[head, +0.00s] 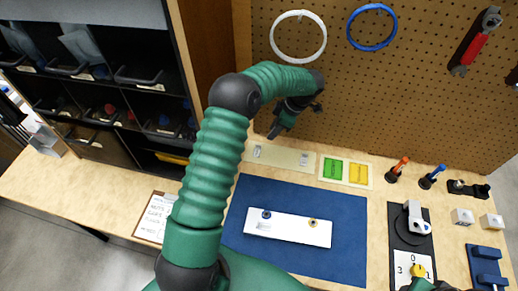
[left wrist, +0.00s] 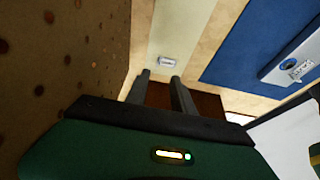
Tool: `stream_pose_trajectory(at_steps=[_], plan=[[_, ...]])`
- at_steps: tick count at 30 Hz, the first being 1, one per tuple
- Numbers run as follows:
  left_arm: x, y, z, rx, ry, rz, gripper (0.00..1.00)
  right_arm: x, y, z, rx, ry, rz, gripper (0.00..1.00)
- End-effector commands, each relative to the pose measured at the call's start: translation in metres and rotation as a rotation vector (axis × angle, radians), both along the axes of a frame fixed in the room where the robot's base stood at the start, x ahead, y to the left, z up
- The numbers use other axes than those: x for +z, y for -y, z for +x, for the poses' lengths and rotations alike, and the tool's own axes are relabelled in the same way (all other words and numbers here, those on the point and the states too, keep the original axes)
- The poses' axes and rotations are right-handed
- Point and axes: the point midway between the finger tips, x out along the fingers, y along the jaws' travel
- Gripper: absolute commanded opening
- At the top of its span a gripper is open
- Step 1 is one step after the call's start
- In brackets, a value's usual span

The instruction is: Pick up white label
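A pale strip (head: 281,157) lies along the back of the table, with a small white label (head: 257,151) at its left end and another small label (head: 305,160) towards its right end. My left gripper (head: 274,131) is above the strip's left part, pointing down, with nothing held. In the left wrist view its two fingers (left wrist: 161,74) are apart, and a white label (left wrist: 167,62) with dark print lies on the strip just beyond the fingertips. I see no contact. Only a dark green part of what may be my right arm shows at the bottom right; its fingers are hidden.
A blue mat (head: 346,236) with a white panel (head: 287,228) lies in front of the strip. A tray with green and yellow pieces (head: 346,172) is right of it. Orange (head: 401,166) and blue (head: 437,172) tools stand farther right. The pegboard (head: 410,105) rises close behind.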

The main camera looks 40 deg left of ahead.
Motion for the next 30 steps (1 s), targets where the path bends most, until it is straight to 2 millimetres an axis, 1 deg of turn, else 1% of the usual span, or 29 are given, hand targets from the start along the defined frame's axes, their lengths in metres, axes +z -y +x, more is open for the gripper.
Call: stream_pose_trajectory(at_steps=[1,3,6,11,16,19,25,30], plan=[[-0.015,-0.004,-0.003,0.000,-0.004,0.000,0.29,-0.002,0.000,0.000,0.000,0.000,0.000,0.36],[-0.030,-0.010,-0.006,0.000,-0.005,0.000,0.29,-0.003,0.000,0.000,0.000,0.000,0.000,0.36],[-0.043,-0.015,-0.008,-0.001,-0.001,0.002,0.29,-0.004,0.000,0.000,0.000,0.000,0.000,0.36],[-0.058,-0.021,-0.012,-0.001,-0.001,0.002,0.29,-0.005,0.000,0.000,0.000,0.000,0.000,0.36],[-0.087,-0.032,-0.017,-0.001,-0.001,0.002,0.29,-0.006,0.000,0.000,0.000,0.000,0.000,0.36],[-0.095,-0.035,-0.018,-0.002,0.002,0.000,0.29,-0.006,0.000,0.000,0.000,0.000,0.000,0.36],[-0.096,-0.036,-0.018,-0.001,0.003,0.000,0.29,-0.006,0.000,0.000,0.000,0.000,0.000,0.36],[-0.095,-0.036,-0.018,-0.001,0.003,0.000,0.07,-0.006,0.000,0.000,0.000,0.000,0.000,0.36]])
